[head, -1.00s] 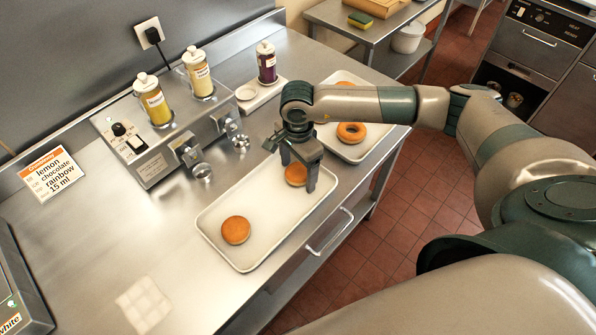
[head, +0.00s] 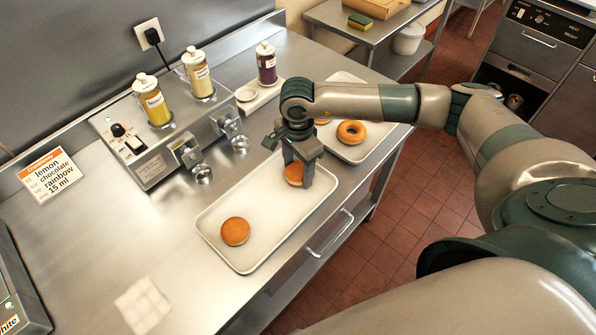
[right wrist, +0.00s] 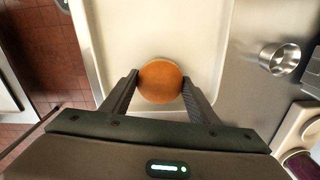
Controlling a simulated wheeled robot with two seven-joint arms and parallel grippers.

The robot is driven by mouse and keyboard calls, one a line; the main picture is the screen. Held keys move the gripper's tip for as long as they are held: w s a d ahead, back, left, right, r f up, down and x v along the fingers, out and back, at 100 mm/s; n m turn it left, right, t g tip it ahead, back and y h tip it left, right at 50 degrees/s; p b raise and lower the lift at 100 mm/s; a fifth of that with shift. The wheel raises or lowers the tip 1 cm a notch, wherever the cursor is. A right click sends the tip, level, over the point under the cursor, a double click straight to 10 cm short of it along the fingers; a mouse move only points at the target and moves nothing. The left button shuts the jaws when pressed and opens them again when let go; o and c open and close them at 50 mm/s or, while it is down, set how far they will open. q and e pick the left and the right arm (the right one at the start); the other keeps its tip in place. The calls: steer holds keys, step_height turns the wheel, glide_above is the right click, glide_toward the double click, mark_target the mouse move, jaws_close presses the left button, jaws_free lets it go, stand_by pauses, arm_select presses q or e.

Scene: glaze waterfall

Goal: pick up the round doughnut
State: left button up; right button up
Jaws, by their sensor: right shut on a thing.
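A round brown doughnut (head: 293,174) without a hole is at the far end of the white tray (head: 262,252). My right gripper (head: 297,180) is shut on it, with one finger on each side. The right wrist view shows this doughnut (right wrist: 160,82) between the two fingertips (right wrist: 160,88). I cannot tell whether it touches the tray. A second round doughnut (head: 235,231) lies at the near end of the same tray. A ring doughnut (head: 351,132) with a hole lies on another tray (head: 374,150) behind. My left gripper is not in view.
A metal dispenser (head: 160,165) with two yellow bottles (head: 153,103) stands left of the tray. A purple bottle (head: 266,63) stands on a small white stand at the back. An order card (head: 50,175) lies at the left.

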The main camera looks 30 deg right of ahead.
mark_target(298, 169)
steer(key=shift+r+b, duration=0.3)
steer(key=shift+r, duration=0.05)
step_height(298, 169, up, 2)
steer(key=shift+r+b, duration=0.2)
steer(key=shift+b, duration=0.7)
steer(key=s+d+r+b, duration=0.4)
steer(key=s+r, duration=0.3)
steer(key=s, duration=0.3)
steer(key=shift+s+d+b, duration=0.15)
steer(key=shift+d+b, duration=0.25)
steer(key=shift+d, duration=0.35)
steer(key=w+a+f+n, duration=0.1)
steer(key=w+a+n, duration=0.1)
steer(key=a+n, duration=0.3)
steer(key=w+a+f+n+b, duration=0.1)
steer(key=a+n, duration=0.4)
steer(key=n, duration=0.6)
steer(key=shift+w+a+f, duration=0.35)
steer(key=shift+w+f, duration=0.05)
steer(key=shift+f, duration=0.05)
